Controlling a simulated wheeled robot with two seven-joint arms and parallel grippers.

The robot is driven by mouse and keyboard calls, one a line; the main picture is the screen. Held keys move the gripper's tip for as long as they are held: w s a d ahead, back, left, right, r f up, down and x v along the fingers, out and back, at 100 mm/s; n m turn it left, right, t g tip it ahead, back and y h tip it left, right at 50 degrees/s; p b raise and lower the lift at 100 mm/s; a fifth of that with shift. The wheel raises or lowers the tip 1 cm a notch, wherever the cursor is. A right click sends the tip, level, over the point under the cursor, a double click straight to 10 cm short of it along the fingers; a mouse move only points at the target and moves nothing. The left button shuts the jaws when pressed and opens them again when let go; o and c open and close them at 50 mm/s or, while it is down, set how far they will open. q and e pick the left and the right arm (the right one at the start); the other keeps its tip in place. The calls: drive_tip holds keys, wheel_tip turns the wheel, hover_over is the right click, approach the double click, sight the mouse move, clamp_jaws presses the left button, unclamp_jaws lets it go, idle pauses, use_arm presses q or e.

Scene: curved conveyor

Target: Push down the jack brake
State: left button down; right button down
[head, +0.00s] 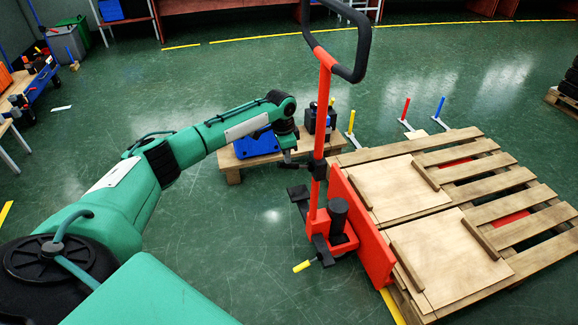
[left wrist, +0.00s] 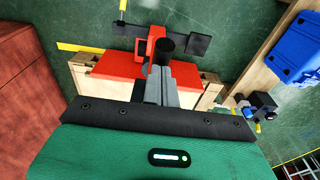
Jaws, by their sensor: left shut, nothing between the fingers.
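The red pallet jack (head: 314,190) stands upright at the end of the wooden pallet, its black loop handle (head: 362,40) high above. Low on it are a black pedal on the left side (head: 298,193), another black pedal (head: 323,250) and a small yellow-tipped lever (head: 301,266). I cannot tell for certain which is the brake. My left gripper (head: 288,164) is shut and empty, above and left of the jack's base. In the left wrist view its fingers (left wrist: 157,76) point toward the jack's red base (left wrist: 151,48) and black cylinder (left wrist: 167,45), apparently without contact. My right gripper is out of view.
The pallet (head: 470,160) with plywood boards (head: 400,190) lies right of the jack. A low wooden stand (head: 232,165) with a blue case (head: 257,145) is behind my left gripper. Green floor in front of the jack is clear.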

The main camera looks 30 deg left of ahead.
sight(278, 164)
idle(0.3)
use_arm(q)
drive_tip(key=shift+f, duration=2.25)
drive_tip(key=s+a+r+p, duration=0.1)
drive_tip(key=p, duration=0.2)
drive_tip(key=shift+s+a+r+p, duration=0.25)
drive_tip(key=shift+s+p, duration=0.1)
drive_tip(key=shift+s, duration=0.05)
drive_tip(key=shift+s+a+p, duration=0.2)
drive_tip(key=shift+s+p, duration=0.05)
drive_tip(key=shift+p, duration=0.05)
drive_tip(key=shift+f, duration=0.2)
